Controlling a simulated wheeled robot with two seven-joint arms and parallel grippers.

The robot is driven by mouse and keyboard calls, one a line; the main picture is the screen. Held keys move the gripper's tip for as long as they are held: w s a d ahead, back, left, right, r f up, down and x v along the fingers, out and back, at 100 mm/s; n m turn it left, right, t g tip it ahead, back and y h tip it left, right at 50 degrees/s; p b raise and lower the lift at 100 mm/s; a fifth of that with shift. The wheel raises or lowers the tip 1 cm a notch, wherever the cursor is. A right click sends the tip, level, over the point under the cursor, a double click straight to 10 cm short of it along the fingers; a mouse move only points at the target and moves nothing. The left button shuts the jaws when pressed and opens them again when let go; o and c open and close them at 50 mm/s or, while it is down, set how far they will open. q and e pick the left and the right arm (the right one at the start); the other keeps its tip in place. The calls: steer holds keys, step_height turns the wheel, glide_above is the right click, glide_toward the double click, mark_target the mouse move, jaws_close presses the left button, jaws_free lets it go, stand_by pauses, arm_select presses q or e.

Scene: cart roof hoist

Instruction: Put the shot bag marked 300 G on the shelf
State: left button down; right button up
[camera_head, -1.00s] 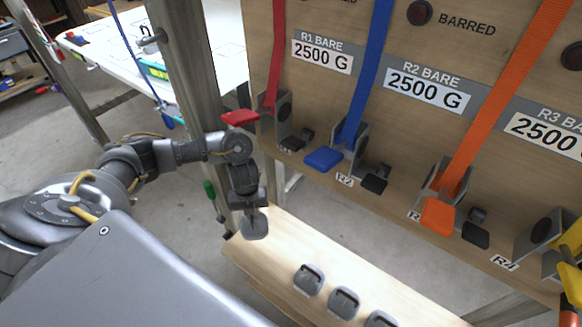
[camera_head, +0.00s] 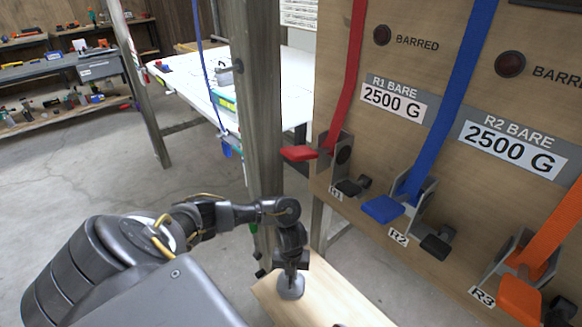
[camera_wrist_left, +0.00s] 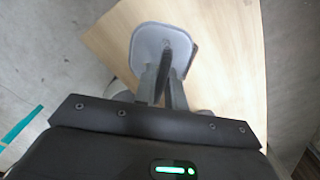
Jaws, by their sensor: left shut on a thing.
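My left gripper (camera_head: 291,270) is shut on a grey shot bag (camera_head: 290,288), holding it by its top. The bag also shows in the left wrist view (camera_wrist_left: 152,40), between the fingertips (camera_wrist_left: 165,75). It is over the left end of the wooden shelf (camera_head: 335,302); whether it touches the wood I cannot tell. The shelf's pale wood also fills the middle of the left wrist view (camera_wrist_left: 225,60). No mark is readable on the bag, so I cannot tell if it is the 300 G one. My right gripper is not in view.
A wooden panel (camera_head: 440,40) with red (camera_head: 345,75), blue (camera_head: 450,100) and orange straps in cleats stands to the right, above the shelf. A grey post (camera_head: 258,120) stands behind my arm. A white table (camera_head: 185,85) is behind it. Open floor lies left.

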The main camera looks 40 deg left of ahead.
arm_select(q)
steer(key=shift+r, duration=0.1)
steer(key=c, duration=1.5)
jaws_free()
steer(key=shift+o, duration=0.2)
step_height(320, 180, up, 12)
steer(key=p, duration=0.5)
